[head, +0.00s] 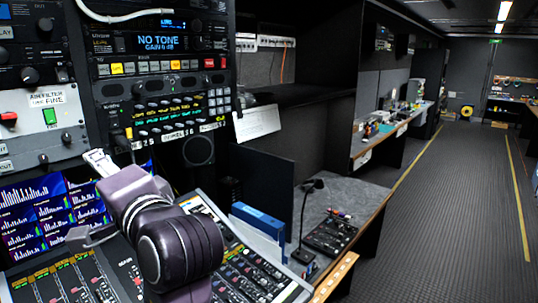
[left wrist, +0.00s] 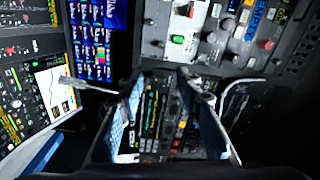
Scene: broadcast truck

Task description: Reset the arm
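My left arm (head: 178,240) rises from the bottom of the head view and reaches over the mixing console towards the equipment rack. My left gripper (head: 88,198) is in front of the rack's lower left screens, with its pale fingers apart. In the left wrist view the two fingers of this gripper (left wrist: 163,78) stand apart, with nothing seen between them except the panel behind. Whether it touches the rack cannot be told. My right arm and gripper are not in view.
The rack (head: 165,70) with knobs and lit buttons stands close at the left. The mixing console (head: 255,265) lies below my arm. A blue box-like object (head: 258,221) and a small control panel (head: 332,236) are to the right. The aisle floor (head: 455,190) is clear.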

